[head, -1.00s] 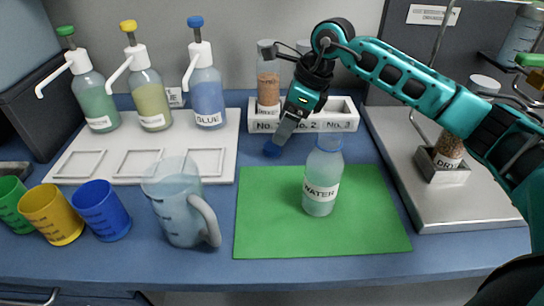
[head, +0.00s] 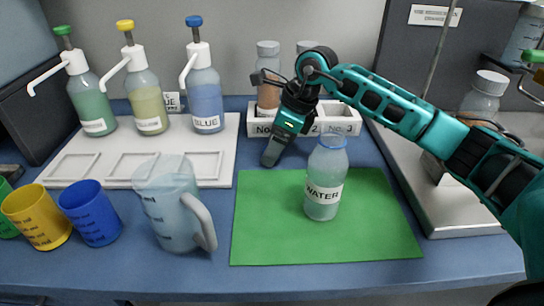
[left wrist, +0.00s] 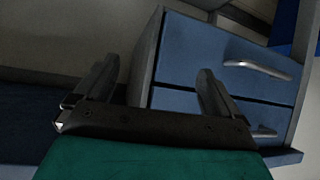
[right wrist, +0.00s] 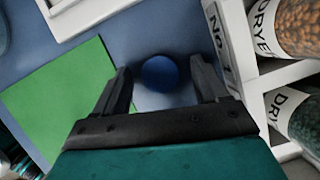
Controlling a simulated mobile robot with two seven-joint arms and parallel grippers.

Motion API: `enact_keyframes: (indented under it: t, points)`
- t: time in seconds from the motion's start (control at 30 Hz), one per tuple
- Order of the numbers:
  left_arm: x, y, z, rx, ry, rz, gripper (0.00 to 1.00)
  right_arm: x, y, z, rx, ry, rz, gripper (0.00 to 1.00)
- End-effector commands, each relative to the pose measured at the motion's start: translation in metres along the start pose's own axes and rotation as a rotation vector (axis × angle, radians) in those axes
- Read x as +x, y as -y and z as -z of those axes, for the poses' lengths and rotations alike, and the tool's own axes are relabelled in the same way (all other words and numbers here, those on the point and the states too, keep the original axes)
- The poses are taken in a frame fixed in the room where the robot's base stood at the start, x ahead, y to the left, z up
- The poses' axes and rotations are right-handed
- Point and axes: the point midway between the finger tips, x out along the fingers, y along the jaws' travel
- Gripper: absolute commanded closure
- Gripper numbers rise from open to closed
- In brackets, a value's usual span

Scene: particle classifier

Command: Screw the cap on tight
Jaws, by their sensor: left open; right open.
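A clear bottle labelled WATER (head: 323,190) stands upright on the green mat (head: 270,225) in the head view, with a bluish rim at its top and no blue cap on it. The round blue cap (right wrist: 160,72) lies on the blue table beyond the mat, seen in the right wrist view between my right gripper's two fingers. My left gripper (left wrist: 153,85) is open and empty before blue drawers, outside the head view.
A white rack (head: 342,118) with jars stands just behind my right gripper. A jug (head: 173,207), coloured cups (head: 92,214) and a white tray (head: 222,170) with pump bottles are at left. A metal plate (head: 440,210) is at right.

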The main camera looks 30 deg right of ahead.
Motion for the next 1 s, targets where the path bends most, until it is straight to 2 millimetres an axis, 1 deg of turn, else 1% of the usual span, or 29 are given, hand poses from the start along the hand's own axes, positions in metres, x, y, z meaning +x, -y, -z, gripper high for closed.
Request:
enact_keyframes:
  t: [0.2, 0.8, 0.83, 1.0]
  points:
    - [-0.0009, -0.0001, 0.0021, -0.001, -0.003, 0.000, 0.03, -0.0007, -0.0003, -0.0001, 0.000, -0.001, -0.001, 0.27]
    - [-0.0008, -0.0014, 0.0041, -0.007, -0.008, 0.000, 0.03, -0.0009, -0.0003, 0.0000, 0.000, -0.001, -0.001, 0.84]
    - [-0.0008, -0.0014, 0.0041, -0.007, -0.008, 0.000, 0.03, -0.0009, -0.0003, 0.0000, 0.000, -0.001, -0.001, 0.86]
    - [-0.0008, -0.0014, 0.0042, -0.007, -0.008, 0.000, 0.03, -0.0009, -0.0003, -0.0001, 0.000, -0.001, -0.001, 0.87]
